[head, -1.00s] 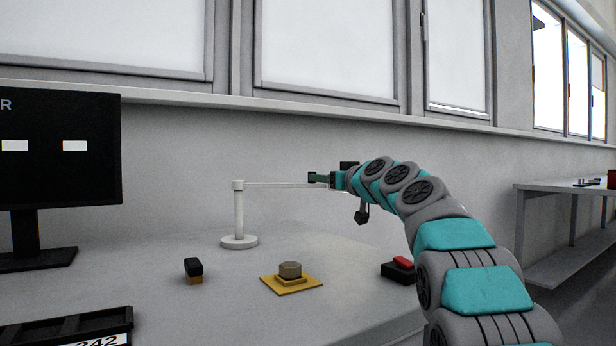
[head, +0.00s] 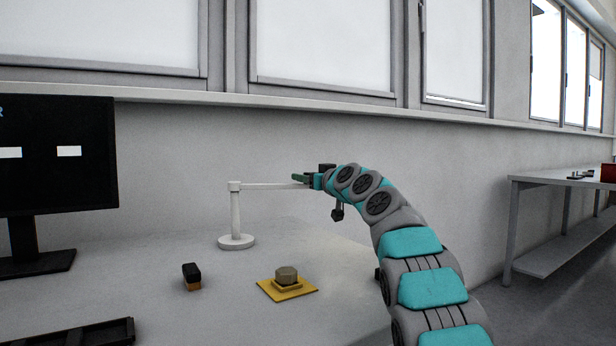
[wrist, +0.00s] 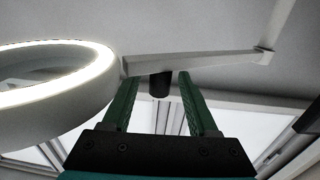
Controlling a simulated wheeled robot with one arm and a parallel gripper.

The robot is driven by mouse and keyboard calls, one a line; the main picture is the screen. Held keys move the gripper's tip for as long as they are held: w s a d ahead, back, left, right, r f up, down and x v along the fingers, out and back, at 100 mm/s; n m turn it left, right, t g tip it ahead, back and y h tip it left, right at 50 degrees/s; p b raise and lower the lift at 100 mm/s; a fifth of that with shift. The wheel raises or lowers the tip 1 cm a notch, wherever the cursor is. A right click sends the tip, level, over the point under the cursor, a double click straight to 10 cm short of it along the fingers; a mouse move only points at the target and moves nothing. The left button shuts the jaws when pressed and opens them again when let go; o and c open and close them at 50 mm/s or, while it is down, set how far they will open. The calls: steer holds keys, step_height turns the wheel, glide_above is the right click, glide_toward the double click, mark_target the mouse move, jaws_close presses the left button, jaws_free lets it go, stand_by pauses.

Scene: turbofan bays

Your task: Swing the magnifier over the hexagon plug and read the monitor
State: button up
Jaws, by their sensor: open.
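The magnifier stands on the bench as a white post (head: 235,212) with a thin arm reaching right. In the wrist view its lit ring (wrist: 60,88) is at the left, and a dark peg (wrist: 160,85) hangs from its arm (wrist: 200,60). My gripper (head: 300,178) is at the arm's far end. Its open green fingers (wrist: 158,105) stand either side of the peg in the picture; contact cannot be told. The grey hexagon plug (head: 287,275) sits on a yellow plate, below and left of my gripper. The dark monitor (head: 60,180) at left shows two white blocks; its text is cut off.
A small black and orange block (head: 192,277) lies left of the plug. A black tray (head: 70,335) is at the front left. A wall with windows rises behind the bench. Another table (head: 540,180) stands at the right. Bare bench lies around the plug.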

jaws_close()
stand_by(0.3)
stand_by(1.1)
